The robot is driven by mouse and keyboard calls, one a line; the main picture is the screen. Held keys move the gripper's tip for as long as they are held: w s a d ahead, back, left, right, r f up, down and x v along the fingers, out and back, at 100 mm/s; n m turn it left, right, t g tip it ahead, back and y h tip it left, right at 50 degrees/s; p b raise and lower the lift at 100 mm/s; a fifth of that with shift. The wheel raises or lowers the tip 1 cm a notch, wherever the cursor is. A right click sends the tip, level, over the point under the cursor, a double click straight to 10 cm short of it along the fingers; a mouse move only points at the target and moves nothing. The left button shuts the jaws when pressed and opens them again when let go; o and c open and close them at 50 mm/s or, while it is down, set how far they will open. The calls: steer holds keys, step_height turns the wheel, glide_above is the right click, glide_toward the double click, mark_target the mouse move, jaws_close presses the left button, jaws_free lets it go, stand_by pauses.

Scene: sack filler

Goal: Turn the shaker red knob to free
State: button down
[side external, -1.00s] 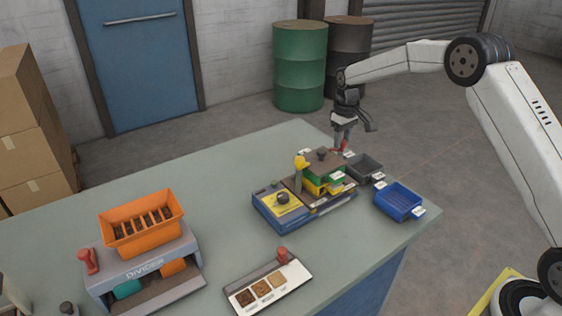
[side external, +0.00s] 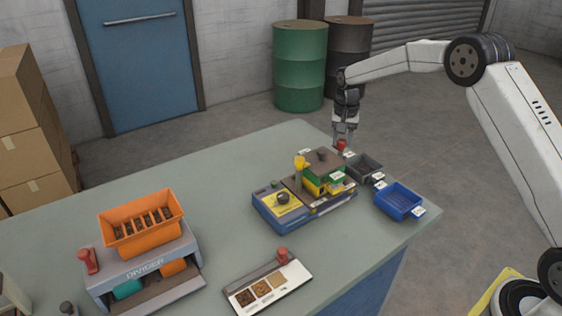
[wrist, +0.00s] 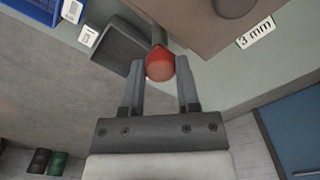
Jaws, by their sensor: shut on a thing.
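The shaker (side external: 323,166) stands near the right end of the table, with a brown top plate, and green and yellow parts below it. Its red knob (side external: 342,144) is at the far side of the shaker. My gripper (side external: 343,139) is at that knob, pointing down. In the wrist view the red knob (wrist: 160,64) sits between the two fingertips of my gripper (wrist: 160,70), which is shut on it. Part of the knob's far side and its mounting are hidden. I cannot read any label showing the knob's setting.
A dark grey tray (side external: 365,167) and a blue tray (side external: 399,202) stand just right of the shaker. A blue unit with a yellow panel (side external: 279,204) adjoins it. An orange-topped divider (side external: 143,226) and a sample board (side external: 266,286) stand left and in front. The table's back left is clear.

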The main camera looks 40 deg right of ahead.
mark_target(342, 143)
stand_by(0.3)
steer(key=shift+c, duration=1.6)
jaws_free()
steer(key=shift+r, duration=0.15)
steer(key=shift+r, duration=3.75)
steer(key=shift+s+a, duration=0.1)
steer(key=shift+s+a+f, duration=0.1)
steer(key=shift+s+a, duration=0.25)
steer(key=s+a+f+n+t, duration=0.1)
steer(key=s+a+f+n, duration=0.1)
steer(key=s, duration=0.7)
steer(key=s+a+f+n, duration=0.3)
steer(key=s+a+n, duration=0.1)
steer(key=s, duration=0.5)
steer(key=s+a+f+n+t, duration=0.1)
steer(key=s+a, duration=0.3)
steer(key=s, duration=0.5)
steer(key=shift+a+f+n+t, duration=0.3)
steer(key=shift+f+n, duration=0.45)
steer(key=shift+n, duration=0.15)
